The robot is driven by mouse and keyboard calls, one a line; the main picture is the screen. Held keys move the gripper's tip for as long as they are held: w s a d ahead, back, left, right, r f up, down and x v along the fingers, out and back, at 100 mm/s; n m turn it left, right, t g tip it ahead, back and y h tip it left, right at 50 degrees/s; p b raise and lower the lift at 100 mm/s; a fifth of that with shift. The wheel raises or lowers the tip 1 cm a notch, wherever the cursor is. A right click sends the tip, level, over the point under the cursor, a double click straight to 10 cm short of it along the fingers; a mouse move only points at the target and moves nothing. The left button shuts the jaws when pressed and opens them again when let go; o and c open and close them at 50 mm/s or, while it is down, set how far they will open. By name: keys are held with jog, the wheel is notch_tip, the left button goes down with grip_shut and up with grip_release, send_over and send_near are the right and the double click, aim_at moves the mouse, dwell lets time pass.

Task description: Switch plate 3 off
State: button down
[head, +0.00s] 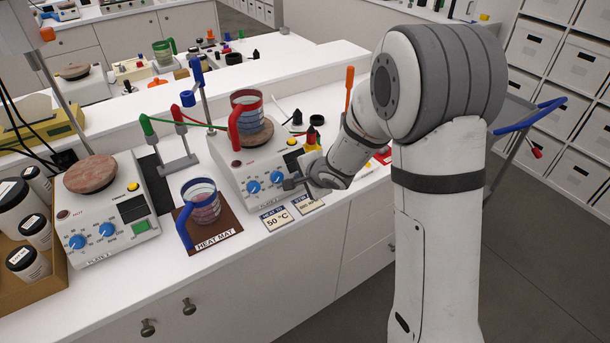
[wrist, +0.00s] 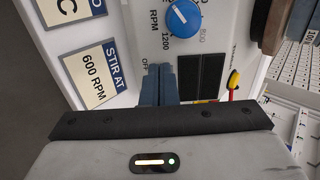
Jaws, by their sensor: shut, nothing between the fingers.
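The middle hot plate (head: 229,160) has two blue dials and a yellow button; its number is not readable. My gripper (head: 290,185) is at its front panel, shut and empty, and hides the switch area in the head view. In the wrist view, the closed fingers (wrist: 158,70) are beside two dark rectangles (wrist: 200,76), near the printed OFF. No green light shows on these rectangles. Which is the switch, and whether the fingers touch it, I cannot tell. A blue dial (wrist: 184,18) marked RPM is above.
A red-handled jug (head: 247,118) stands on the middle plate. A blue-handled jug (head: 203,201) is on the heat mat (head: 230,235). The left plate (head: 100,240) has a lit green switch (head: 140,226). Cards reading 50 °C (head: 277,220) and STIR AT 600 RPM (wrist: 97,72) lie in front.

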jog(key=p+v, duration=0.6)
jog(key=v, duration=0.5)
jog(key=shift+s+r, duration=0.2)
jog(key=shift+r, duration=0.1)
jog(key=shift+d, duration=0.1)
jog(key=s+d+r+n+h+b, duration=0.1)
jog(key=s+d+r+n+h, duration=0.1)
jog(key=s+d+r+h, duration=0.3)
jog(key=s+d+r+n+h+b, duration=0.1)
jog(key=d+r+n, duration=0.15)
jog(key=d, duration=0.45)
jog(key=s+r+n+g, duration=0.1)
jog(key=s+n+g, duration=0.1)
jog(key=s, duration=0.6)
jog(key=s+r+n+g+b, duration=0.1)
jog(key=s+n, duration=0.3)
jog(key=s, duration=0.4)
jog(key=shift+s+d+r+n+g+y, duration=0.2)
jog(key=shift+r+n+g+y, duration=0.2)
jog(key=shift+r+g, duration=0.15)
